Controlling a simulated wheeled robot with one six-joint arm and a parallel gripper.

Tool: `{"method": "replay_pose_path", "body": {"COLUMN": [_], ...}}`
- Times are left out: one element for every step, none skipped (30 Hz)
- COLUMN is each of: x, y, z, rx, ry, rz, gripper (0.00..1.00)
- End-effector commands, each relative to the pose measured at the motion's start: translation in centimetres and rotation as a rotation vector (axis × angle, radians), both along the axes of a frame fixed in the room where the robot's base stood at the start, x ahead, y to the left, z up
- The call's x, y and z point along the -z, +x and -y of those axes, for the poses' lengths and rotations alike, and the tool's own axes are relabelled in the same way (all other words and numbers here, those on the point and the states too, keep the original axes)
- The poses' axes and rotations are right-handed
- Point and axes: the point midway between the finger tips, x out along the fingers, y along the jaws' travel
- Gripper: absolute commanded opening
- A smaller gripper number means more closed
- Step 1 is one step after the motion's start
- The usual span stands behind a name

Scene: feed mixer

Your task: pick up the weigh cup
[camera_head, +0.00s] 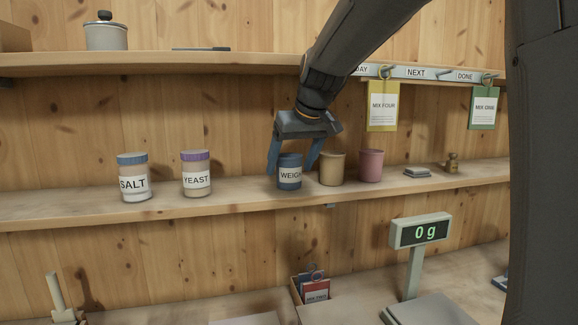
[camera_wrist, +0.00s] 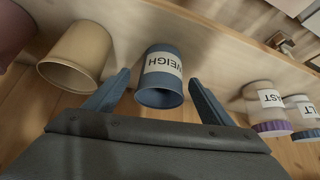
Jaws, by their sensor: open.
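The weigh cup (camera_head: 289,172) is a small blue cup with a white label reading WEIGH. It stands upright on the middle shelf. In the wrist view the weigh cup (camera_wrist: 161,78) appears upside down, between the two finger tips and a little beyond them. My gripper (camera_head: 292,160) reaches down from above with its blue fingers apart, one on each side of the cup. In the wrist view my gripper (camera_wrist: 160,88) is open, with visible gaps between the fingers and the cup. Whether a finger touches the cup in the head view is unclear.
A tan cup (camera_head: 331,168) stands close to the right of the weigh cup, near one finger. A pink cup (camera_head: 370,165) is beyond it. Yeast (camera_head: 196,174) and salt (camera_head: 134,178) jars stand left. An upper shelf (camera_head: 150,62) is overhead. A scale (camera_head: 419,232) reads 0 g below.

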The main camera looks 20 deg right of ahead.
Motion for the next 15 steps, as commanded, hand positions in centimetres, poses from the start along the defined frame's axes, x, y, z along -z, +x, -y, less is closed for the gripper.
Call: {"method": "replay_pose_path", "body": {"x": [0.5,0.9,1.2,1.4,1.6,1.8,1.8,1.9,1.9,1.9,1.9,1.9,1.9,1.9,1.9], "y": [0.3,0.5,0.7,0.8,0.9,1.1,1.1,1.1,1.2,1.2,1.2,1.2,1.2,1.2,1.2], "z": [-0.2,-0.2,-0.3,-0.3,-0.3,-0.4,-0.5,-0.5,-0.5,-0.5,-0.5,-0.5,-0.5,-0.5,-0.5], "rx": [-0.001,-0.002,-0.002,-0.003,-0.003,-0.003,-0.004,-0.004,-0.004,-0.004,-0.004,-0.004,-0.004,-0.004,-0.004], "ry": [0.001,0.000,-0.001,0.000,0.000,-0.001,-0.001,-0.001,-0.001,-0.001,-0.001,-0.001,-0.001,-0.001,-0.001], "rz": [-0.004,-0.004,-0.003,-0.003,-0.003,-0.002,-0.001,-0.001,0.000,0.000,0.000,0.000,0.000,0.000,0.000], "gripper": [0.76,0.76,0.76,0.76,0.76,0.76,0.76,0.76,0.76,0.76,0.76,0.76,0.76,0.73,0.66]}}
